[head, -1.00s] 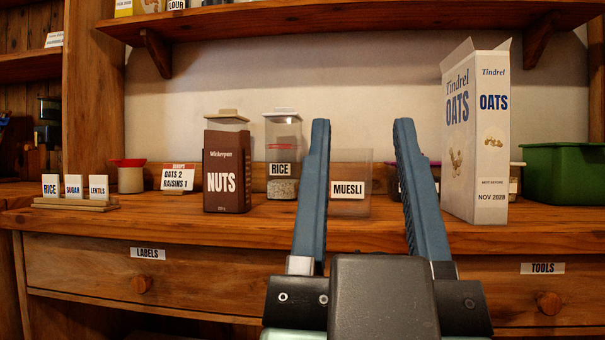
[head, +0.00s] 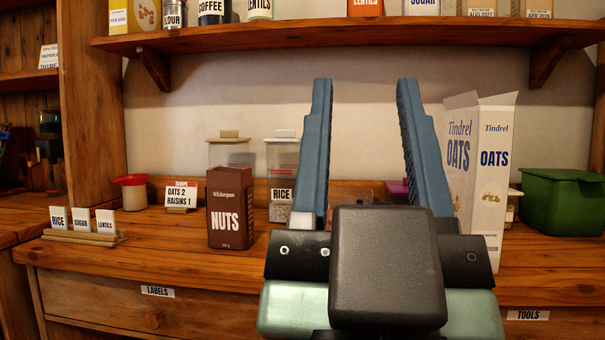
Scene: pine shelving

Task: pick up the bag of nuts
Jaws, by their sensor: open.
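The bag of nuts (head: 230,208) is a brown pack with white NUTS lettering. It stands upright on the wooden counter, left of the middle in the head view. My gripper (head: 363,85) is open and empty, its two blue fingers pointing up and away from me. It is to the right of the nuts and apart from them. The fingers and wrist hide part of the counter behind, including most of the clear container that stands there.
A clear rice container (head: 282,165) stands right of the nuts, and a lidded clear container (head: 228,151) stands behind them. An oats box (head: 494,165) and a green bin (head: 563,205) are on the right. A label stand (head: 85,237) is left. A loaded shelf (head: 350,38) hangs above.

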